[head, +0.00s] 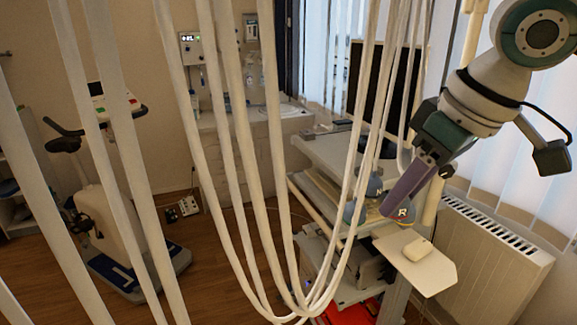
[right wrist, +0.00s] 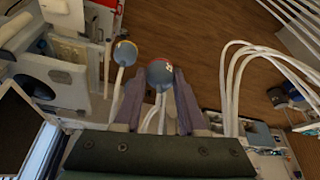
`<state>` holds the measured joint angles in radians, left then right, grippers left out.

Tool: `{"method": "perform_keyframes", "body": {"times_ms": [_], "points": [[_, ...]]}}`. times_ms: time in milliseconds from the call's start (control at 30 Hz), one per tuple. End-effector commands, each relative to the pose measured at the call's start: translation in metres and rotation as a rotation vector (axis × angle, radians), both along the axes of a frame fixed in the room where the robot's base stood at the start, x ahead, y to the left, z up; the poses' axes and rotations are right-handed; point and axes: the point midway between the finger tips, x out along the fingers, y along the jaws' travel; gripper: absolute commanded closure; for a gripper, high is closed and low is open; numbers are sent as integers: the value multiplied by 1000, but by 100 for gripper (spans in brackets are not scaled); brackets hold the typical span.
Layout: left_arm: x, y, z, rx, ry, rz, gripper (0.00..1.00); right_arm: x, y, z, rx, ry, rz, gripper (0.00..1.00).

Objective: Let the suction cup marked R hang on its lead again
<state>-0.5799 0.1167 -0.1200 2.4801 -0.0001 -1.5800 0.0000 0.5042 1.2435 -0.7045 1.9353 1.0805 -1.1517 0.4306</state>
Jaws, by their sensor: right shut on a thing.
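The suction cup marked R (head: 402,212) is a blue-grey bulb with a white letter, at the right of centre in the head view. My right gripper (head: 396,207) is shut on it, pointing down and left. In the right wrist view the cup (right wrist: 160,73) sits between the two purple fingertips (right wrist: 154,78), with pale leads running below it. Another blue-grey cup (head: 375,187) with a letter hangs just behind and left, and a further one (head: 352,212) is lower left. My left gripper is not in view.
Several long white leads (head: 232,130) hang in loops across the head view. A cart shelf (head: 428,272) with a small white device (head: 418,249) is below the gripper. A radiator (head: 490,250) stands at right and an exercise bike (head: 125,200) at left.

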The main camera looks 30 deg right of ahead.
Motion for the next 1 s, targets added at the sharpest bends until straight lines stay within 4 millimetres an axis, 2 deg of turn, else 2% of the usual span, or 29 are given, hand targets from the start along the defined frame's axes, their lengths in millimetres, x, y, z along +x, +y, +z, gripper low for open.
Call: {"method": "perform_keyframes", "body": {"times_ms": [33, 133, 433, 467, 500, 767, 1000], "points": [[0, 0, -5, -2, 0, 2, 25, 0, 0, -9, 0, 2, 0, 100], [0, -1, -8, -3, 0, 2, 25, -1, 0, -16, -1, 2, 0, 100], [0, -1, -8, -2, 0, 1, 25, 0, 0, -18, -1, 1, 0, 100], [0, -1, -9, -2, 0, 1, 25, 0, 0, -18, -1, 1, 0, 59], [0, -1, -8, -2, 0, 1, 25, 0, 0, -18, -1, 1, 0, 54], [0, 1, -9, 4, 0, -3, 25, 0, 0, -17, -1, 1, 0, 25], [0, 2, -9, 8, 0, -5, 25, 0, 0, -17, -1, 1, 0, 25]]}}
